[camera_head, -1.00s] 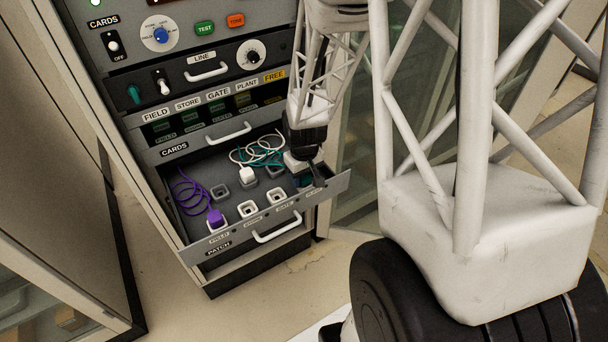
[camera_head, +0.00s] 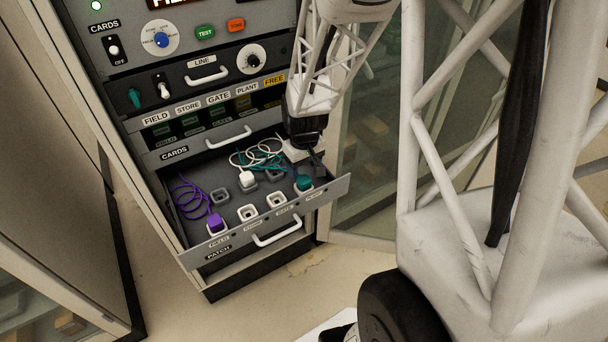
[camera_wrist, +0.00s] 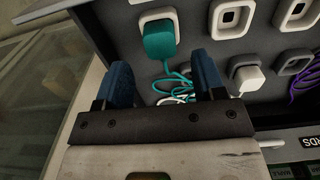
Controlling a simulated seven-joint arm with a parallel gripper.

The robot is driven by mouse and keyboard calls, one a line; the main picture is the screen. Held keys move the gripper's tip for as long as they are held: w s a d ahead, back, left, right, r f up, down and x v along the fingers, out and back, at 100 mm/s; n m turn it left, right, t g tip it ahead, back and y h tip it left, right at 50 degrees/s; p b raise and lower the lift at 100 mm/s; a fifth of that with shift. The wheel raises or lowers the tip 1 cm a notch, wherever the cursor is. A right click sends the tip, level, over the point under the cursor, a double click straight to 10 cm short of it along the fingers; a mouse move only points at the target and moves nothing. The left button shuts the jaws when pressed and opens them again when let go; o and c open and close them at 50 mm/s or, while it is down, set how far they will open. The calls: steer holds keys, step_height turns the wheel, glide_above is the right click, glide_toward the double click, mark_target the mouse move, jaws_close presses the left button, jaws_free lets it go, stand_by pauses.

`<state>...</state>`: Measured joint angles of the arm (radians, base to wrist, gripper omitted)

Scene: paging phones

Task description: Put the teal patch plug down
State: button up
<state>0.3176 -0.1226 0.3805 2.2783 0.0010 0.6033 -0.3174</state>
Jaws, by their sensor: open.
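The teal patch plug (camera_head: 304,183) sits in the socket at the right end of the front row, above the PLANT label, in the open patch drawer (camera_head: 187,255). Its teal cord coils behind it. In the wrist view the teal plug (camera_wrist: 159,42) stands in its white-rimmed socket, beyond and between my fingertips. My gripper (camera_wrist: 166,82) is open, with its two blue fingers apart and nothing between them but cord further off. In the head view my gripper (camera_head: 312,150) is above the drawer's right side, behind the plug and apart from it.
A purple plug (camera_head: 215,223) sits in the FIELD socket at the left. A white plug (camera_head: 247,179) sits in the back row. The front-row STORE socket (camera_head: 247,213) and GATE socket (camera_head: 276,200) are empty. The CARDS drawer handle (camera_head: 229,138) is just above.

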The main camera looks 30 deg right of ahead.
mark_target(303, 180)
step_height(303, 180, up, 7)
steer(key=shift+r, duration=0.2)
stand_by(0.6)
steer(key=s+a+r+t, duration=0.2)
steer(key=s+a+r, duration=1.2)
steer(key=s, duration=0.3)
steer(key=shift+a+r+t, duration=0.3)
steer(key=shift+a+r, duration=0.1)
steer(key=shift+r, duration=0.3)
steer(key=shift+w, duration=0.1)
stand_by(1.1)
